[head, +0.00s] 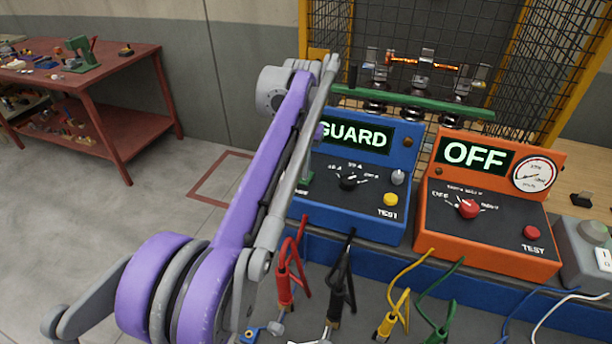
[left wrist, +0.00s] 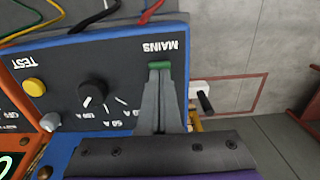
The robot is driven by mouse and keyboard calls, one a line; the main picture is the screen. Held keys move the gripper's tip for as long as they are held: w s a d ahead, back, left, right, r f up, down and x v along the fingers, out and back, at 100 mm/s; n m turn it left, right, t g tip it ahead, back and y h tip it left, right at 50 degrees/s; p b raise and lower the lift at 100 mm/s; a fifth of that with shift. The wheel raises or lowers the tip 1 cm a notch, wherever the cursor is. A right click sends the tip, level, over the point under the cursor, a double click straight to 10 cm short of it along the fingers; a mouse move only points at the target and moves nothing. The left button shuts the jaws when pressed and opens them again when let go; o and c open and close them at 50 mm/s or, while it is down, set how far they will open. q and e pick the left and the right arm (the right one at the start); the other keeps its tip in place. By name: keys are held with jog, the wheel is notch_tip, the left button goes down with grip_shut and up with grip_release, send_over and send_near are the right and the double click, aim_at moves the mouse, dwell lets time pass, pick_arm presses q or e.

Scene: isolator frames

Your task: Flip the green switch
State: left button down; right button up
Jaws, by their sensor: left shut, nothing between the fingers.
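The green switch (head: 305,182) is at the left side of the blue box's (head: 400,226) sloped panel, partly hidden behind my left arm in the head view. In the left wrist view the green switch (left wrist: 160,65) shows right at the fingertips, beside the word MAINS. My left gripper (left wrist: 160,75) is shut and empty, its fingers reaching over the panel to the switch. I cannot tell whether the tips touch it. In the head view my left arm hides most of the gripper. The blue box's display shows the word GUARD. My right gripper is not in view.
An orange box (head: 487,240) reading OFF stands right of the blue box. Red (head: 285,285), black (head: 335,305), yellow and green leads lie in front. A mesh cage (head: 400,30) is behind. A red workbench (head: 95,140) stands far left, with free floor between.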

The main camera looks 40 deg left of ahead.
pick_arm(q)
jog(key=shift+f+b, duration=0.3)
jog(key=shift+f, duration=0.3)
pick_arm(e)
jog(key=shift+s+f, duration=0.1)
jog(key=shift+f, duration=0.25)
pick_arm(q)
jog(key=shift+r+p, duration=2.45)
jog(key=shift+r, duration=1.15)
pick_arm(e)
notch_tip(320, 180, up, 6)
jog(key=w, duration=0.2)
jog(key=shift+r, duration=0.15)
pick_arm(q)
jog(key=shift+f, duration=0.1)
